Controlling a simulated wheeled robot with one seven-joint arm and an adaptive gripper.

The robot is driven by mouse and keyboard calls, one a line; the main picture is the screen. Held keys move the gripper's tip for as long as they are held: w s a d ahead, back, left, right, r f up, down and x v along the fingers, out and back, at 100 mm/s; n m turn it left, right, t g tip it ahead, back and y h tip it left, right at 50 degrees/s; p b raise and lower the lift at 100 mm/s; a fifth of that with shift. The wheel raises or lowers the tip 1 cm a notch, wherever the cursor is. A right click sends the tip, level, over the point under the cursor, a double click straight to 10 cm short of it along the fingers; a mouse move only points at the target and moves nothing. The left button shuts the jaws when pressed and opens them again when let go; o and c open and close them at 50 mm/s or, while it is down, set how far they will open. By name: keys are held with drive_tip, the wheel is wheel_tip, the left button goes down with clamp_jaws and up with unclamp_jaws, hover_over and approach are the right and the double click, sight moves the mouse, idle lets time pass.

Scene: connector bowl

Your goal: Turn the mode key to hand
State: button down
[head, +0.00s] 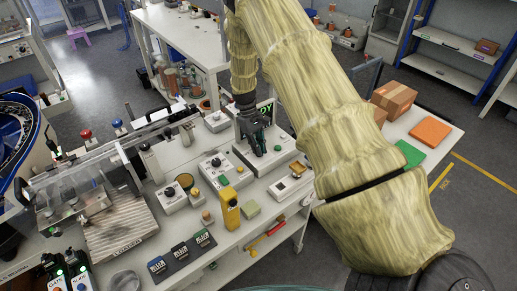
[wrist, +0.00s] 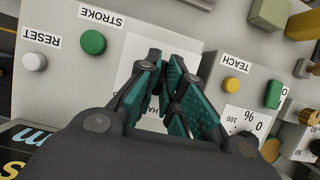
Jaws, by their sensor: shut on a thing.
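My gripper (head: 257,147) points down onto a grey control panel (head: 286,161) at the middle of the bench. In the wrist view its teal-padded fingers (wrist: 164,78) are close together over a white label plate (wrist: 136,52). They are shut on the mode key, which they hide almost wholly. Part of a label reading "HA" shows between and beside the fingers. I cannot tell which way the key points.
Beside the plate are a green STROKE button (wrist: 93,42), a white RESET button (wrist: 34,62), a yellow TEACH button (wrist: 230,84) and a percent dial plate (wrist: 243,120). On the bench, a yellow block (head: 229,208) and other control boxes (head: 216,170) stand close by.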

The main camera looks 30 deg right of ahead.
drive_tip(key=shift+w+d+r, duration=0.1)
drive_tip(key=shift+w, duration=0.05)
drive_tip(key=c, duration=1.6)
unclamp_jaws()
drive_tip(key=shift+o, duration=0.2)
drive_tip(key=v, duration=1.2)
